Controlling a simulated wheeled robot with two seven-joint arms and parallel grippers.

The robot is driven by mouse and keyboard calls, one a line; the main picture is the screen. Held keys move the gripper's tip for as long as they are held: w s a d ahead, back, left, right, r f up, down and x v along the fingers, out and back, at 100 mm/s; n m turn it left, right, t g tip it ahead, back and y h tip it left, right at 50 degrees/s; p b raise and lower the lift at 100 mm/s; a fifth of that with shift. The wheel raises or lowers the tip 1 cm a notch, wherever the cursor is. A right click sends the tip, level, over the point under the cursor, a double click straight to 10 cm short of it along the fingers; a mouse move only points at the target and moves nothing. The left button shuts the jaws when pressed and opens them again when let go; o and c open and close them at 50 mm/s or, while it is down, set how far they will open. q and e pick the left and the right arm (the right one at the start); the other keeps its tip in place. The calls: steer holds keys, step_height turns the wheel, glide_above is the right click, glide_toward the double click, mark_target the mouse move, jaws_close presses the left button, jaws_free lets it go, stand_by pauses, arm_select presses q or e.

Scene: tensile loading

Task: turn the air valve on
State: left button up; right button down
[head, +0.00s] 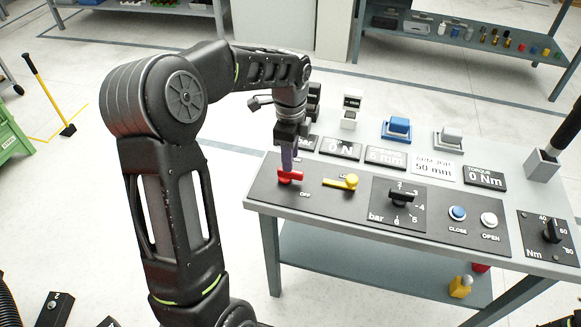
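A red valve handle (292,177) sits on the dark panel at the left end of the bench, with an "OFF" label near it. A yellow lever (342,182) lies just to its right on the same panel. I cannot read which of the two is marked as the air valve. My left gripper (288,168) points down right at the red handle, its fingers hiding part of it. I cannot tell whether the fingers touch or grip it. My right gripper is not in view.
The bench (350,226) also carries a black bar knob (401,198), a blue close button (457,213), a white open button (489,219) and an Nm knob (553,232). Display signs stand behind. A dark rod rises from a grey holder (542,165) at right.

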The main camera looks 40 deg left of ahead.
mark_target(290, 175)
arm_select(q)
step_height(290, 175, down, 5)
steer(key=shift+r, duration=0.1)
steer(key=shift+c, duration=0.2)
jaws_close()
stand_by(0.5)
